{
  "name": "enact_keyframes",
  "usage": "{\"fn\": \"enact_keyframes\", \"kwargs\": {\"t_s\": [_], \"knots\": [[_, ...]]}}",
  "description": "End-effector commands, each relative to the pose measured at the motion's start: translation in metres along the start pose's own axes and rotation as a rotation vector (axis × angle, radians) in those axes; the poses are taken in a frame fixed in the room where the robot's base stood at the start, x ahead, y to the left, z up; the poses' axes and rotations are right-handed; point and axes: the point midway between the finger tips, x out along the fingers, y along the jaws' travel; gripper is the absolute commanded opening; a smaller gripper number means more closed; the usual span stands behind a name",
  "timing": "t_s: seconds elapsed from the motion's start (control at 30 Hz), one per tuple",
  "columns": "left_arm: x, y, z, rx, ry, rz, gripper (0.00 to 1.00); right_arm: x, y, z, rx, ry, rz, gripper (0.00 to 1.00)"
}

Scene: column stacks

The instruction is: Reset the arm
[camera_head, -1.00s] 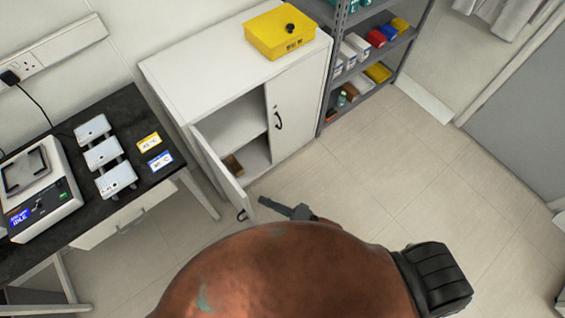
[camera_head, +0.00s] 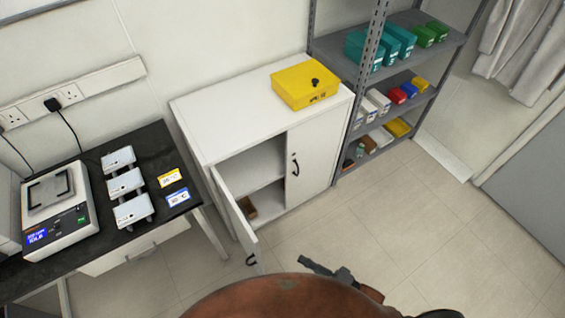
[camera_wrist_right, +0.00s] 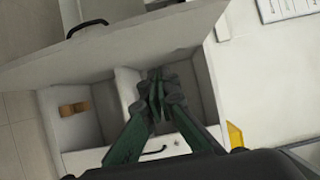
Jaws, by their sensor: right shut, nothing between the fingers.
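My right gripper (camera_head: 322,268) shows dark and small in the head view, just above my copper-coloured arm link. It is near the lower end of the open door (camera_head: 236,220) of the white cabinet (camera_head: 240,105). In the right wrist view the green fingers of the gripper (camera_wrist_right: 158,88) are together with nothing between them. Behind them are the open door (camera_wrist_right: 120,50) and the cabinet interior. My left gripper is in neither view.
A yellow box (camera_head: 305,84) sits on the cabinet. A brown block (camera_head: 247,207) lies inside it. A dark table (camera_head: 150,150) at the left holds a scale (camera_head: 60,215). A grey shelf rack (camera_head: 425,45) stands right of the cabinet. The floor at right is clear.

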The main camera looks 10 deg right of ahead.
Motion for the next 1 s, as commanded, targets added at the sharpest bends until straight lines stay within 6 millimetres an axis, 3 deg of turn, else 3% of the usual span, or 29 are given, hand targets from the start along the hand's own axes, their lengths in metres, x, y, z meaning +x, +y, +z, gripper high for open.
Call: {"fn": "enact_keyframes", "kwargs": {"t_s": [0.17, 0.27, 0.37, 0.47, 0.6, 0.73, 0.87, 1.0], "knots": [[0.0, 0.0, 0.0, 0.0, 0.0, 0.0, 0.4, 0.0, 0.004, -0.002, -0.011, 0.007, 0.009, 0.0], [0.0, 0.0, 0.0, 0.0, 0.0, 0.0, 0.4, -0.004, 0.026, -0.014, -0.071, 0.04, 0.061, 0.0], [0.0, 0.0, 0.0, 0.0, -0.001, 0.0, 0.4, -0.016, 0.071, -0.038, -0.196, 0.099, 0.178, 0.0], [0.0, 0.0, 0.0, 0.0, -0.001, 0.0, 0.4, -0.041, 0.132, -0.065, -0.353, 0.153, 0.353, 0.0], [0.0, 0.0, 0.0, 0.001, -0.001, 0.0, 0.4, -0.095, 0.218, -0.087, -0.543, 0.169, 0.633, 0.0], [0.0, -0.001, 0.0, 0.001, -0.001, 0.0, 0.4, -0.156, 0.29, -0.084, -0.668, 0.104, 0.894, 0.0], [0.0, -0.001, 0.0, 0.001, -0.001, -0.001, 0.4, -0.223, 0.351, -0.054, -0.736, -0.034, 1.132, 0.0], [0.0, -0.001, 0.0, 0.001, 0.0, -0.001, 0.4, -0.29, 0.4, 0.002, -0.754, -0.248, 1.325, 0.0]]}}
